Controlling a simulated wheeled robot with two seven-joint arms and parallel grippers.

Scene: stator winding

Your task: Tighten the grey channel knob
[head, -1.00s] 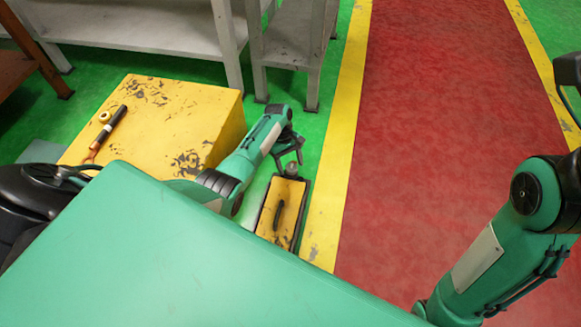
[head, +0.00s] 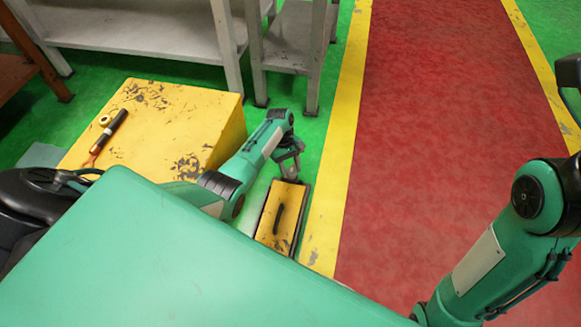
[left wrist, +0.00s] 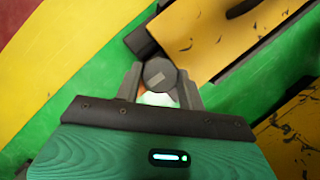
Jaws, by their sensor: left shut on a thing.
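A round dark grey knob (left wrist: 159,75) sits between the two fingers of my left gripper (left wrist: 160,84) in the left wrist view. The fingers are shut on its sides. In the head view the left gripper (head: 290,172) is at the far end of a yellow toolbox-like case (head: 270,214) with a black handle; the knob is hidden there by the gripper. The yellow case also shows in the left wrist view (left wrist: 225,45). My right gripper is outside the frames.
A yellow block (head: 165,118) stands left of my left arm, with a dark rod-like tool (head: 110,130) and a small ring (head: 105,120) on top. Grey shelving (head: 150,38) stands behind. The red floor lane (head: 430,130) to the right is clear.

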